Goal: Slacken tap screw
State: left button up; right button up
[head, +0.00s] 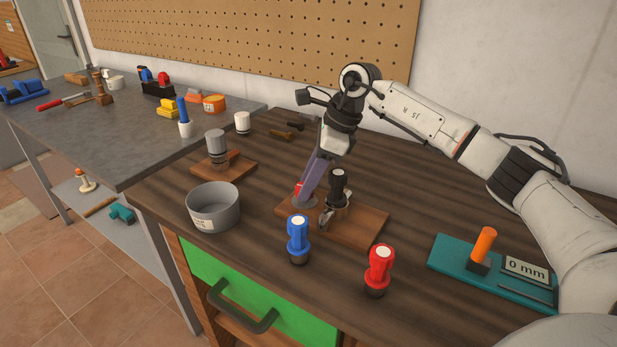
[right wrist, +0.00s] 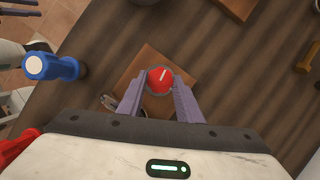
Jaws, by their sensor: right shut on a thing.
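A red tap screw (right wrist: 160,76) with a white line on its top stands on a square wooden board (right wrist: 124,80) in the right wrist view. In the head view only a bit of the red screw (head: 299,187) shows beside the purple fingers, above the wooden board (head: 362,232). My right gripper (right wrist: 160,82) reaches down from above, with one finger on each side of the screw, and is shut on it. In the head view the right gripper (head: 309,190) is tilted and hides most of the screw. My left gripper is in neither view.
A black-topped fitting (head: 338,186) stands close beside the gripper. A grey pot (head: 213,208), a blue-topped piece (head: 298,238) and a red-topped piece (head: 379,268) stand around the board. A teal gauge plate (head: 450,262) lies at right. The back right tabletop is clear.

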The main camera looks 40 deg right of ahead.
jog(key=shift+n, duration=0.6)
jog(key=o, duration=1)
jog(key=shift+o, duration=0.2)
jog(key=v, duration=1)
jog(key=shift+d+r, duration=0.15)
jog(key=shift+r, duration=0.05)
jog(key=shift+f, duration=0.1)
